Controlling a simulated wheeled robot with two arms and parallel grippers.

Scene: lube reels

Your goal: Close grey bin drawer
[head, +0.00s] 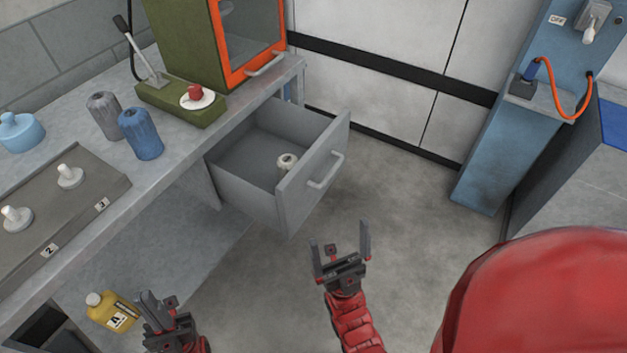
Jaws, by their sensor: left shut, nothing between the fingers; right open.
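The grey bin drawer (311,187) is pulled out from under the workbench, in the upper middle of the head view. Its front panel has a light bar handle (326,171). A small pale spool-like part (287,162) lies inside, close to the front panel. My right gripper (340,248) is open and empty, in front of and below the drawer front, apart from it. My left gripper (158,305) is shut and empty at the lower left, below the bench edge and away from the drawer.
The grey workbench (190,165) carries a green machine with an orange-framed door (250,40), blue and grey ribbed reels (141,133), and a peg tray (65,200). A yellow bottle (108,310) stands near my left gripper. A blue post (490,150) stands right. Floor (400,200) before the drawer is clear.

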